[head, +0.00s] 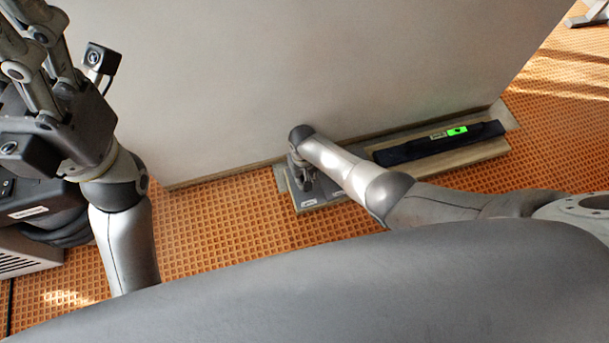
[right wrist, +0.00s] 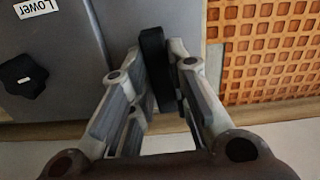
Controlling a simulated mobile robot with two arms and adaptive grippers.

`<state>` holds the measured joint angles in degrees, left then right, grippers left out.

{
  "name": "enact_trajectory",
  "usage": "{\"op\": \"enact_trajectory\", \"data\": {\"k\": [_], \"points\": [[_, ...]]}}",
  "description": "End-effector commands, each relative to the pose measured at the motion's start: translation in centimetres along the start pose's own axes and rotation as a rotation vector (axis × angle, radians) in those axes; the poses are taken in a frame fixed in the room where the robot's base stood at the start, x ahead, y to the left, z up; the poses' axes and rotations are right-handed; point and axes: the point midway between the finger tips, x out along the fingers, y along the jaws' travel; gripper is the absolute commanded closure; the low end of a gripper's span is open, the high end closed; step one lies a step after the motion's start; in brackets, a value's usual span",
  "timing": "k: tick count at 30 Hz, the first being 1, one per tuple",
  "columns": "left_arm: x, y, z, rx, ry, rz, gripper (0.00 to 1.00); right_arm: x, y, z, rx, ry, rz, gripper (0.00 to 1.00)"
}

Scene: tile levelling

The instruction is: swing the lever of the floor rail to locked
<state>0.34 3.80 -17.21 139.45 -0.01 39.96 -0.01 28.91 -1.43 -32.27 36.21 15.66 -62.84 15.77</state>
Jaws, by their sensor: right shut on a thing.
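The floor rail (head: 460,160) is a long pale strip lying on the floor along the foot of a light panel. My right gripper (head: 303,180) is at the rail's left end, mostly hidden beneath my wrist. In the right wrist view my right gripper (right wrist: 158,85) is shut on a narrow black lever (right wrist: 155,60), one finger on each side. The lever stands at the right edge of a grey housing (right wrist: 75,55). I cannot tell its setting. My left gripper (head: 35,70) is raised at the upper left, away from the rail; its fingertips are cut off.
A black bar with a lit green display (head: 457,131) lies along the rail. In the right wrist view a black knob (right wrist: 22,76) and a "Lower" label (right wrist: 36,8) are on the housing. The large panel (head: 300,70) stands close behind. Orange gridded floor (head: 215,220) is open left of the rail.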

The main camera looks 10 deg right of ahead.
Motion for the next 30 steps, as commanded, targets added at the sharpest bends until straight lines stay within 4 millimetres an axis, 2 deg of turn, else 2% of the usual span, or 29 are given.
{"op": "enact_trajectory", "data": {"k": [12,13,18,30], "points": [[-0.04,0.02,0.0,-0.001,0.0,0.0,0.4,-0.09,-0.16,-0.17,0.008,0.004,-0.003,1.0],[-0.04,0.02,0.0,-0.001,0.0,0.0,0.4,-0.09,-0.16,-0.18,0.007,0.005,-0.003,0.81],[-0.05,0.01,0.02,-0.001,-0.001,0.0,0.4,-0.07,-0.11,-0.14,0.007,0.004,-0.002,0.61],[-0.12,-0.07,0.07,0.001,-0.006,-0.003,0.4,-0.26,-0.06,-0.08,0.007,0.002,-0.001,0.61]]}}
